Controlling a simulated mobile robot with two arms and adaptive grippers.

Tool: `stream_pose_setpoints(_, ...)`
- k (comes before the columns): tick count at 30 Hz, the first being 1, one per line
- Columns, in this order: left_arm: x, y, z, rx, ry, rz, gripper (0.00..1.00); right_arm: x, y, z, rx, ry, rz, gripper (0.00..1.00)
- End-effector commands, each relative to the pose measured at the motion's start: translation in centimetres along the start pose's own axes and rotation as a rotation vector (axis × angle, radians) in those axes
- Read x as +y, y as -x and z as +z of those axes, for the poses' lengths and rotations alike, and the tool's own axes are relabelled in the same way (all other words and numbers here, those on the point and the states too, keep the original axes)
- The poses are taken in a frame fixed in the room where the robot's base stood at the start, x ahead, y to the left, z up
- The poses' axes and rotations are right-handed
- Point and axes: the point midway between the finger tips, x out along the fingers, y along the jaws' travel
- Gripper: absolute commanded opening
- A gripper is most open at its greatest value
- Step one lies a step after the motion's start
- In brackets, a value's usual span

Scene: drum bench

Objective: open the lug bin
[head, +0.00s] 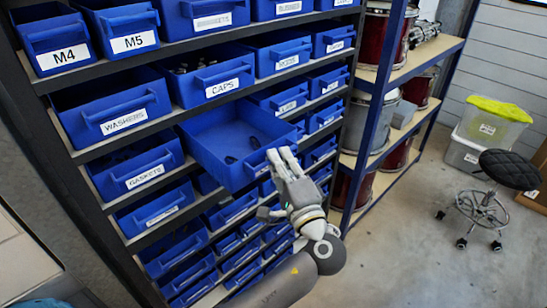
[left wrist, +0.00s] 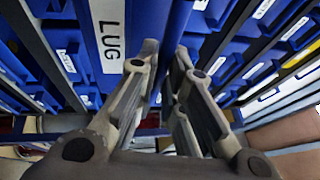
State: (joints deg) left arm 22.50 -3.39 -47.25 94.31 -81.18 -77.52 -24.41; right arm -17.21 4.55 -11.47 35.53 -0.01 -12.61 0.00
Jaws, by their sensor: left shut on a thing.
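The lug bin (head: 215,150) is a blue open-topped bin. It juts out from the rack well past its neighbours, with a few small dark pieces on its floor. Its front carries a LUG label, readable in the left wrist view (left wrist: 108,38). My left gripper (head: 284,158) is at the bin's front, its fingers shut on the front handle. In the left wrist view the gripper (left wrist: 166,58) has a finger on either side of the blue handle. The gripper covers the handle in the head view. My right gripper is not in view.
The dark rack holds rows of labelled blue bins, with the caps bin (head: 212,82) above and the gaskets bin (head: 142,176) to the left. A shelf (head: 440,50) with drums stands right of the rack. A black stool (head: 508,168) stands on open floor farther right.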

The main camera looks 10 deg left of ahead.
Motion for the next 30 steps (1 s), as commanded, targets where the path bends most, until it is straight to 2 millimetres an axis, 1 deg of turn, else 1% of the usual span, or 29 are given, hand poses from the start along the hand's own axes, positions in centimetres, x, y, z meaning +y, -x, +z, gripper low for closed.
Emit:
stream_pose_setpoints(9, 0.1, 0.1, -0.1, 0.001, -0.001, 0.002, 0.0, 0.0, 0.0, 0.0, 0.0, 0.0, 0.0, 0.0)
stream_pose_setpoints(10, 0.1, 0.1, -0.1, 0.001, -0.001, 0.002, 0.11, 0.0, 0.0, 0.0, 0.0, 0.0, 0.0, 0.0)
stream_pose_setpoints(15, 0.1, 0.1, 0.0, 0.001, -0.001, 0.002, 0.32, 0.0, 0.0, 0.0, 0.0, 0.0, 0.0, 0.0)
stream_pose_setpoints(25, 0.0, 0.2, -0.1, 0.001, 0.0, 0.001, 0.32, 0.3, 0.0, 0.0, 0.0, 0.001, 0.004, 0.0)
stream_pose_setpoints(28, 0.1, 1.1, -0.1, 0.003, 0.001, 0.002, 0.32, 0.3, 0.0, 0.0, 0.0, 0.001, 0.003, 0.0)
stream_pose_setpoints(30, 0.1, 2.2, -0.1, 0.004, 0.001, 0.004, 0.32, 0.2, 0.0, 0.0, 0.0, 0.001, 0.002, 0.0)
